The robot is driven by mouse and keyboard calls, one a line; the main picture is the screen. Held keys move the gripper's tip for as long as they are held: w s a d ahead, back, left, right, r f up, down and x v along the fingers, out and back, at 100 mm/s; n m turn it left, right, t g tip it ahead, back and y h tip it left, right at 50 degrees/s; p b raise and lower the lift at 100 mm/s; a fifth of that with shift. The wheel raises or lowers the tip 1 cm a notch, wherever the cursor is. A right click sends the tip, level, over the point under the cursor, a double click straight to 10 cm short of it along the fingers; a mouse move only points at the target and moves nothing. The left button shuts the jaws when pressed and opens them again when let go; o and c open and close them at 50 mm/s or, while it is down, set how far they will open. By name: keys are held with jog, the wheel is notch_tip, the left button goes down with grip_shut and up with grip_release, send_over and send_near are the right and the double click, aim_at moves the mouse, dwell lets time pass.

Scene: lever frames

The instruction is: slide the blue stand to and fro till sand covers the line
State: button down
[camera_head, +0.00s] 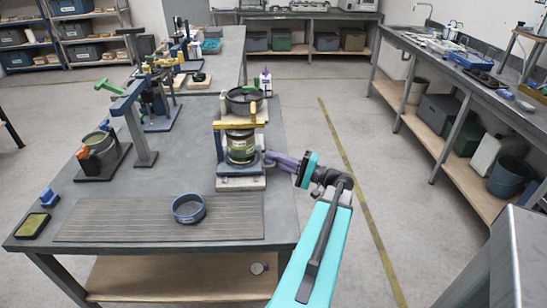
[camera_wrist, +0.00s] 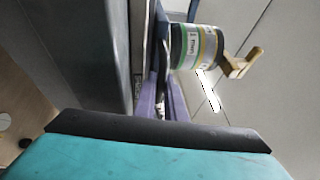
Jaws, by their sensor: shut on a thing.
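The blue stand (camera_head: 239,169) is on the near table, on a pale base, with a jar (camera_head: 241,150) banded in green and a pale label upright on it. A yellow bar (camera_head: 239,124) crosses above the jar. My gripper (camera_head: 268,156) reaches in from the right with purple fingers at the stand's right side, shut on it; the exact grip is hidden. In the wrist view the fingers (camera_wrist: 163,100) are beside the jar (camera_wrist: 195,47), which appears sideways, with a wooden piece (camera_wrist: 242,63). I cannot make out sand or the line.
A dark round pan (camera_head: 243,101) is behind the stand. In front, a blue ring (camera_head: 188,208) sits on a ribbed grey mat (camera_head: 120,218). Lever devices (camera_head: 140,135) stand to the left. A small tray (camera_head: 33,226) lies at the left corner. The table's right edge is close by the stand.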

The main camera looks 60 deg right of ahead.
jog(key=shift+a+f, duration=0.15)
jog(key=shift+a, duration=0.1)
jog(key=c, duration=2.1)
grip_release()
jog(key=shift+s, duration=0.15)
jog(key=shift+d, duration=0.1)
